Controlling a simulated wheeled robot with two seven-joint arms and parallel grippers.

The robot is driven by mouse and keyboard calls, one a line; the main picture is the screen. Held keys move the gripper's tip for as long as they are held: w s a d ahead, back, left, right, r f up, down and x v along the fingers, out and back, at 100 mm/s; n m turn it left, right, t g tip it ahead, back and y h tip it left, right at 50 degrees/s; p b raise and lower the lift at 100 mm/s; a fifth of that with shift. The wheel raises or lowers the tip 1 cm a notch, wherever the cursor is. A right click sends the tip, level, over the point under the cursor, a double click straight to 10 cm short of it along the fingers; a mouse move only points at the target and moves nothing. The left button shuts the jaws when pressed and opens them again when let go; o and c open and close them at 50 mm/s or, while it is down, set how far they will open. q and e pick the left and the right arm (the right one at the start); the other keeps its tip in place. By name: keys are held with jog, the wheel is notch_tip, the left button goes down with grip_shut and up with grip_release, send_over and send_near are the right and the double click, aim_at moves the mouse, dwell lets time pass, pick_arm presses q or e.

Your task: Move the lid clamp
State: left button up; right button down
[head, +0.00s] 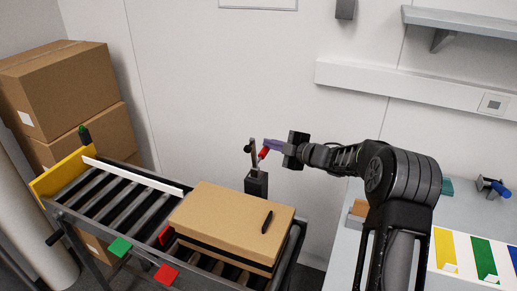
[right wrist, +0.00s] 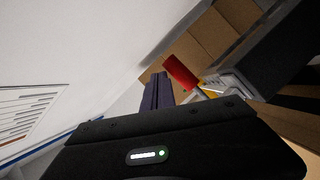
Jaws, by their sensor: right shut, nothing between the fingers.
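The lid clamp (head: 254,157) stands on a dark block at the far side of the conveyor, behind the cardboard box. Its red handle (head: 264,153) points up and to the right, tilted. The red handle also shows in the right wrist view (right wrist: 181,72), with grey metal clamp parts (right wrist: 230,84) to its right. My right gripper (head: 273,144), with purple fingers, is beside the top of the handle. In the right wrist view its fingers (right wrist: 157,90) are together and empty, left of the handle. I cannot tell whether they touch it. My left gripper is not in view.
A closed cardboard box (head: 225,210) with a black object (head: 267,221) on top sits on the roller conveyor (head: 120,195). Stacked cartons (head: 65,85) stand at the left. A bench with coloured strips (head: 483,258) is at the right. The wall is close behind the clamp.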

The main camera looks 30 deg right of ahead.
jog(key=shift+s, duration=0.1)
jog(key=b+v, duration=0.1)
jog(key=v, duration=0.6)
jog(key=shift+s+b, duration=0.3)
jog(key=shift+d+r, duration=0.1)
jog(key=shift+d, duration=0.05)
